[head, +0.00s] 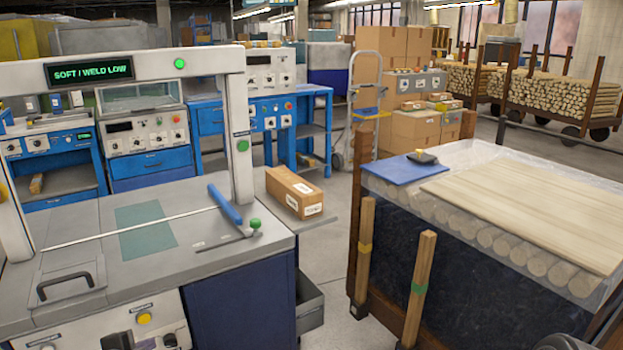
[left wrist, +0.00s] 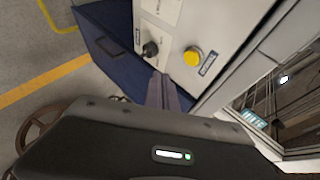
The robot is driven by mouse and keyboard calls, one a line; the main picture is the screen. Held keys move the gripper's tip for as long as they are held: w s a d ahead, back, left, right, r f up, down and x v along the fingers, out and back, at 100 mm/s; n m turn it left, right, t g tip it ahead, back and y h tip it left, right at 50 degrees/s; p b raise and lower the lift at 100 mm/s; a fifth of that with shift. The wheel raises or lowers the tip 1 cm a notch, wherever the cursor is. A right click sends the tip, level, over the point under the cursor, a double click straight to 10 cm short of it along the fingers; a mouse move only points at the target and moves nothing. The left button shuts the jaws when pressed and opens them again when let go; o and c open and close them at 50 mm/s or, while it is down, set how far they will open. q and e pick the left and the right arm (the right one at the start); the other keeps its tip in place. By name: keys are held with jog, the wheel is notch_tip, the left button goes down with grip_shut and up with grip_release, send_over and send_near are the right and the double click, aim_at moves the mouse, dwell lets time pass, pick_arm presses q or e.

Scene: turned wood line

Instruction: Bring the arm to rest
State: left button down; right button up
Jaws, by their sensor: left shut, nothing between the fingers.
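My left gripper (head: 118,341) shows only as a small dark shape at the bottom left edge of the head view, in front of the machine's control panel. In the left wrist view the fingers of my left gripper (left wrist: 166,92) are together with nothing between them. They point toward the panel with its yellow button (left wrist: 192,57) and black knob (left wrist: 150,49). I cannot tell how far the fingers are from the panel. My right gripper is not in view.
The welding machine's bench (head: 215,262) stands at the left, its display reading SOFT / WELD LOW. A carton (head: 293,190) sits at its right end, above an open drawer (head: 311,308). A post-sided cart (head: 455,268) with wrapped wood stands at the right. Floor shows between them.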

pick_arm(q)
jog(key=s+d+f+n+g+h+p, duration=0.1)
jog(key=s+d+f+n+g+p, duration=0.1)
jog(key=s+d+f+n, duration=0.25)
jog(key=s+d+f+n+g+h+p, duration=0.1)
jog(key=s+d+f+n+g+p, duration=0.1)
jog(key=d+f+n, duration=0.35)
jog(key=s+d+f+n+g+h+p, duration=0.1)
jog(key=s+d+f+n+g+p, duration=0.15)
jog(key=d+n, duration=0.45)
jog(key=s+d+f+m+g+h+p, duration=0.1)
jog(key=s+d+g+p, duration=0.3)
jog(key=s+d, duration=1.3)
jog(key=shift+s+d+f+h+p, duration=0.3)
jog(key=shift+d+f+h+p, duration=0.25)
jog(key=shift+d+f, duration=0.15)
